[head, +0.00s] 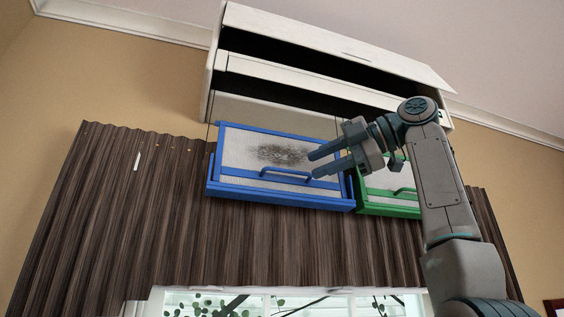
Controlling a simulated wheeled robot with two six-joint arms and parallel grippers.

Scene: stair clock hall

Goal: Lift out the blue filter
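The blue filter (240,150) is a blue-framed pale panel with a dark grey smudge in its middle and a blue bar handle (285,174) near its lower edge. It sits at the underside of the open white wall unit (255,108). My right gripper (315,164) has its two dark fingers apart, close to the right end of the blue handle. Nothing shows between the fingers; whether they touch the handle I cannot tell. My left gripper is not in the picture.
A green-framed filter (388,208) is right beside the blue one, partly hidden by my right arm. The white unit's front flap (335,42) stands open above. A dark ribbed curtain or panel (120,215) hangs below, over a window (280,305).

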